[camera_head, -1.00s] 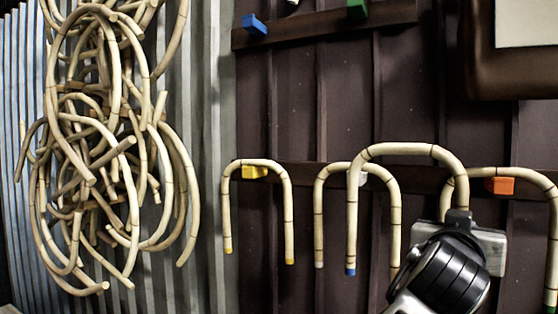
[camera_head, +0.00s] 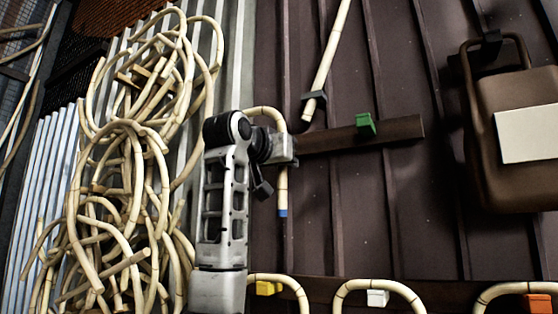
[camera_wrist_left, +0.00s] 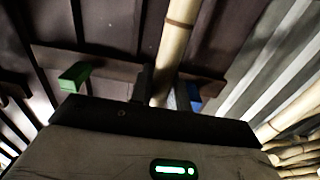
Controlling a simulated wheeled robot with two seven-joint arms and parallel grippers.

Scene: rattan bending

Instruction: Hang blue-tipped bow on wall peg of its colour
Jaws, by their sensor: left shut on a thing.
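My left gripper (camera_head: 272,150) is shut on the blue-tipped bow (camera_head: 283,186), a pale bent cane with dark rings, at the left end of the upper rail. Its curve shows above the gripper and one blue-tipped leg hangs below it; the other leg is hidden by my arm. In the left wrist view the cane (camera_wrist_left: 178,40) runs up from between the fingers. The blue peg (camera_wrist_left: 194,97) shows just right of it there; in the head view it is hidden behind my gripper. I cannot tell whether the bow touches the peg. My right gripper is not in view.
A green peg (camera_head: 366,124) sits bare on the upper rail (camera_head: 408,131). Below, bows hang at the yellow (camera_head: 268,288), white (camera_head: 377,298) and orange (camera_head: 540,303) pegs. Tangled cane (camera_head: 130,180) hangs left. A straight cane (camera_head: 328,55) and brown case (camera_head: 490,160) hang to the right.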

